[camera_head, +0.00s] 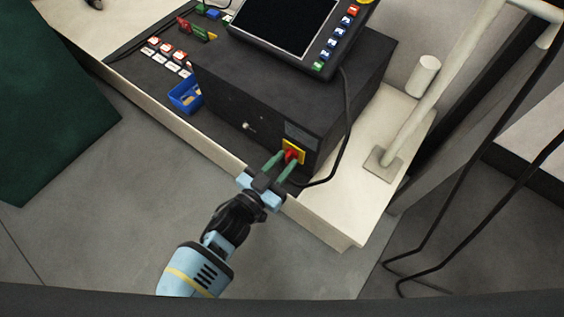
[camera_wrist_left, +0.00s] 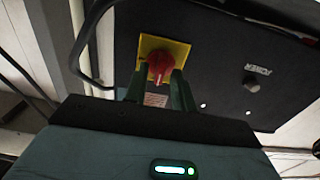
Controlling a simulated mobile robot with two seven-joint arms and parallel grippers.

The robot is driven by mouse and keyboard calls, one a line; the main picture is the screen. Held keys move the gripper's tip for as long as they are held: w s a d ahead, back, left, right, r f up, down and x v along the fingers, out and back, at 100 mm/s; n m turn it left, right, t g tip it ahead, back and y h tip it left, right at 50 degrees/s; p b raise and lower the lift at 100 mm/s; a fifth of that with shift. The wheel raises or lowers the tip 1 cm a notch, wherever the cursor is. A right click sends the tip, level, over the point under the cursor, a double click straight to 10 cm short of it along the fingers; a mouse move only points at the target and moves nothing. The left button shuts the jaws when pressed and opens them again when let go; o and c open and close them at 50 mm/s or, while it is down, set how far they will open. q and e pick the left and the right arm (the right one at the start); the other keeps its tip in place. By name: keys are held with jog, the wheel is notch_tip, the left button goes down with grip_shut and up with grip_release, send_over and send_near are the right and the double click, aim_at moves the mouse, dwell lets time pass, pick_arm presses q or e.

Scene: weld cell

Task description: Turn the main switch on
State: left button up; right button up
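The main switch (camera_head: 292,154) is a red rotary knob on a yellow plate, on the front of a black control box (camera_head: 240,105). In the left wrist view the red knob (camera_wrist_left: 160,66) sits between the tips of my left gripper's green fingers (camera_wrist_left: 157,82). My left gripper (camera_head: 286,160) reaches up to the knob from the front, with one finger on each side. The fingers are spread around the knob; whether they press on it is hard to tell. The knob looks tilted in the wrist view. My right gripper is not in view.
A teach panel with a dark screen (camera_head: 285,22) and coloured buttons stands on the box. A black cable hangs beside the switch. A blue bin (camera_head: 185,95) and red-and-white blocks lie left of the box. A pale post (camera_head: 410,130) stands at right.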

pick_arm(q)
grip_shut()
